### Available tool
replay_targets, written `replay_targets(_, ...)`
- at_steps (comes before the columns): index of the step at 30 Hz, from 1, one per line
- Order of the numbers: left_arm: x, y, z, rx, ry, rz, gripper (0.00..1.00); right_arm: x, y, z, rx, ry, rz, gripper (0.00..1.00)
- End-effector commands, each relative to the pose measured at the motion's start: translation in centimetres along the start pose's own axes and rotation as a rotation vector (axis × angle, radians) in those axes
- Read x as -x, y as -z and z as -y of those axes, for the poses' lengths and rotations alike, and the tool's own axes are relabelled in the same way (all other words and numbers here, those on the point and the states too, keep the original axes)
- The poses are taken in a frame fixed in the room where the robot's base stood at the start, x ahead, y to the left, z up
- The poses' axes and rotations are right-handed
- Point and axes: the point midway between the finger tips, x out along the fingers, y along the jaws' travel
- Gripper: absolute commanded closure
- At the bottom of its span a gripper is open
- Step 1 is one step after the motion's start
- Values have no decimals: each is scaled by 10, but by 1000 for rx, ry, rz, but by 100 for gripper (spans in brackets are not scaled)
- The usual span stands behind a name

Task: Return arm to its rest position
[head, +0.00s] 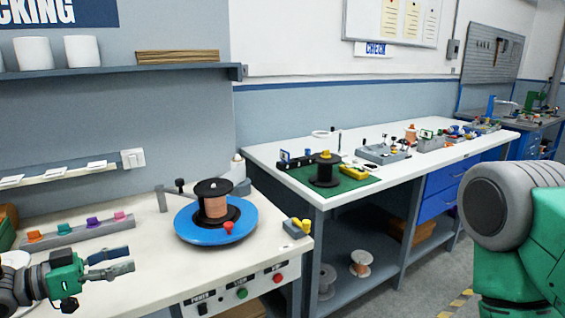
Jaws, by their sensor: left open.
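My left gripper (112,263) is at the lower left, above the near white bench (150,262). Its two grey fingers point right and stand apart, with nothing between them. A blue round turntable (190,238) with a black-ended copper spool (214,202) and a red knob (228,227) is to the right of the fingers, apart from them. A green and grey arm link of mine (510,235) fills the right edge. My right gripper is out of view.
A grey rack with coloured pieces (80,232) stands behind my left gripper. A yellow-topped block (297,227) is at the bench's right corner. A front panel has buttons (242,293). A farther bench (410,165) holds a green mat (330,184) and small parts.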

Motion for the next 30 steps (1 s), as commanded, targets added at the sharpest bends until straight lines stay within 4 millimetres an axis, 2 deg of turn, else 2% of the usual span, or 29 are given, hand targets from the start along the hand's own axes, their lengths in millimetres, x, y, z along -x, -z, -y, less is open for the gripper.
replay_targets(1, -8, -18, -4, 29, 38, 30, 53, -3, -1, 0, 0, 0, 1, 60)
replay_targets(5, -24, -70, -13, 106, 165, 134, 53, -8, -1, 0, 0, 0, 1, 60)
replay_targets(8, -28, -129, -32, 191, 283, 272, 53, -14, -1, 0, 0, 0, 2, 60)
replay_targets(9, -26, -156, -43, 228, 335, 344, 53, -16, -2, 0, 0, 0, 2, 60)
replay_targets(11, -16, -196, -64, 286, 407, 462, 53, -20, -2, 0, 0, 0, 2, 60)
replay_targets(12, -8, -221, -80, 321, 450, 543, 53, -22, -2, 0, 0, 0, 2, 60)
replay_targets(15, 23, -275, -124, 403, 541, 750, 53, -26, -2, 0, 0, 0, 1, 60)
replay_targets(18, 60, -314, -169, 472, 609, 946, 53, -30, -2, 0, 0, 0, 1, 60)
replay_targets(21, 94, -336, -208, 522, 656, 1105, 53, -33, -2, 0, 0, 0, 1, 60)
replay_targets(24, 119, -346, -234, 554, 687, 1216, 53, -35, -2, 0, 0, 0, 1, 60)
replay_targets(27, 132, -350, -248, 571, 703, 1275, 53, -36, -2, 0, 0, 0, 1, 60)
replay_targets(30, 136, -351, -253, 576, 708, 1293, 53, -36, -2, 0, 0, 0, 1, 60)
